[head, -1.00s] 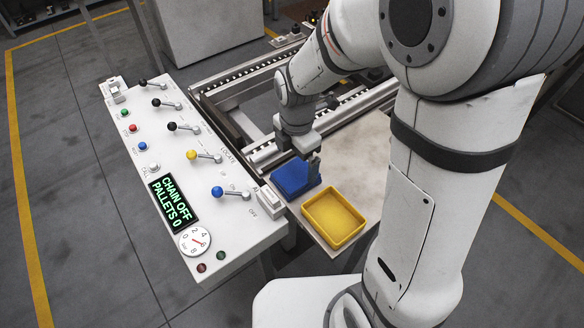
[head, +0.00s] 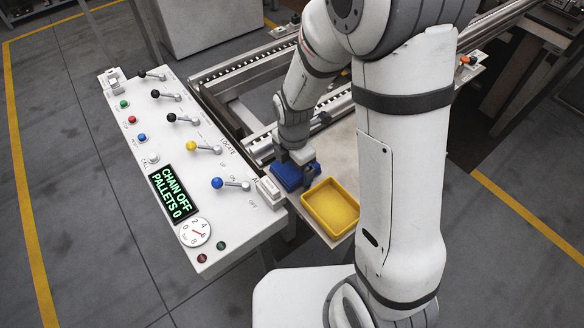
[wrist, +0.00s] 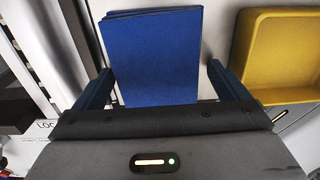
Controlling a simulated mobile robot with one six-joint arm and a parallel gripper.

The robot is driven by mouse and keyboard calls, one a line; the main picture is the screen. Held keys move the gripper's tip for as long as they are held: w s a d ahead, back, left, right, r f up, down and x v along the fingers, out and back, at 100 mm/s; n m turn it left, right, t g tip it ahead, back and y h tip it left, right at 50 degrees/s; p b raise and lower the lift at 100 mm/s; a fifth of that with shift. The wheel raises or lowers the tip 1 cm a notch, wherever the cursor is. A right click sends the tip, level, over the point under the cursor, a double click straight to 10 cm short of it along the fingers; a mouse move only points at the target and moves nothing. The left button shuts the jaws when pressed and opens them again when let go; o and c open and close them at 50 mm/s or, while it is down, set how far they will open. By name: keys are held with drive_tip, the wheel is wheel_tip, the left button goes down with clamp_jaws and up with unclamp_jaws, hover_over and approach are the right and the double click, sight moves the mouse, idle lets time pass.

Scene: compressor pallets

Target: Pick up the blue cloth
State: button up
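The blue cloth (wrist: 153,50) is a folded, flat stack in the upper middle of the wrist view. In the head view the blue cloth (head: 286,174) lies on the pale table beside the control panel, partly hidden by my gripper (head: 301,174). In the wrist view my gripper (wrist: 158,90) is open, with one finger on each side of the cloth's near part. I see a gap between the cloth and the right finger; the left finger is close to its edge. Whether the fingers touch the cloth cannot be told.
A yellow tray (head: 309,219) stands just right of the cloth and also shows in the wrist view (wrist: 247,68). The control panel (head: 187,165) with levers is close on the left. A conveyor rail (head: 245,62) runs behind. The pale table (head: 340,150) has free room behind the tray.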

sight(293, 167)
drive_tip(key=c, duration=0.7)
drive_tip(key=shift+r, duration=0.1)
drive_tip(key=shift+c, duration=0.2)
wheel_tip(293, 167, up, 10)
